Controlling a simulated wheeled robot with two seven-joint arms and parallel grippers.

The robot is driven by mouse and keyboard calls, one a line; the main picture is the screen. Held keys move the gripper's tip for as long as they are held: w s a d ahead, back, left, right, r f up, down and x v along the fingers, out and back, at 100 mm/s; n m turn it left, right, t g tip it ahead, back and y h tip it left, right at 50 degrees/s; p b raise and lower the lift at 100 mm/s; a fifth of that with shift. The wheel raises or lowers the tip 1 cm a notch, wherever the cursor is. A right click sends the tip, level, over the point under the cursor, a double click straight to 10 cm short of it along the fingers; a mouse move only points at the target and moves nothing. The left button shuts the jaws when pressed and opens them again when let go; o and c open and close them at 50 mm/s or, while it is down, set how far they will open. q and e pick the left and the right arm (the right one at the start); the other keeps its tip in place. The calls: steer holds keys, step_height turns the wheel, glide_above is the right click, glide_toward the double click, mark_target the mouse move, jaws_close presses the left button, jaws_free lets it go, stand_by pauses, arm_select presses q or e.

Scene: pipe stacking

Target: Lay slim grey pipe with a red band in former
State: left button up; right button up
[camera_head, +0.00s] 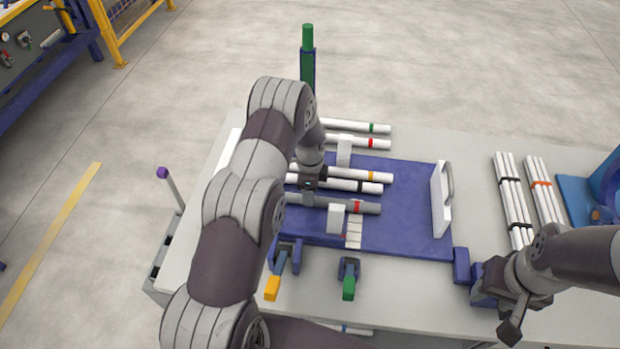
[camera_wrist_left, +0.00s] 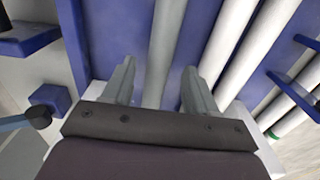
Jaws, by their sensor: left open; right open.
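The slim grey pipe with a red band (camera_head: 368,208) lies over the blue former plate (camera_head: 410,220), in front of the white pipes. Its left part is hidden behind my left arm. My left gripper (camera_head: 309,186) is over the pipe's left part. In the left wrist view the grey pipe (camera_wrist_left: 168,40) runs between the two fingers of my open left gripper (camera_wrist_left: 157,88), with gaps on both sides. My right gripper (camera_head: 512,322) is open and empty near the table's front right, away from the pipe.
White pipes with a black band (camera_head: 370,187) and an orange band (camera_head: 381,176) lie beside the grey pipe. A white end plate (camera_head: 438,200) stands at the former's right. Clamps with yellow (camera_head: 272,288) and green (camera_head: 348,288) handles stand in front. Pipe bundles (camera_head: 512,195) lie right.

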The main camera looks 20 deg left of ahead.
arm_select(q)
steer(key=s+d+r+n+b, duration=0.2)
steer(key=s+r+n, duration=0.1)
steer(key=r, duration=1)
steer(key=s+d+r+n, duration=0.2)
steer(key=s+n, duration=0.4)
steer(key=s, duration=0.3)
steer(key=s+d+r+n+t, duration=0.1)
steer(key=s+d+r+n, duration=0.2)
steer(key=s, duration=0.7)
steer(key=r+n, duration=0.1)
steer(key=n, duration=0.1)
steer(key=shift+s+n, duration=0.2)
steer(key=shift+n, duration=0.2)
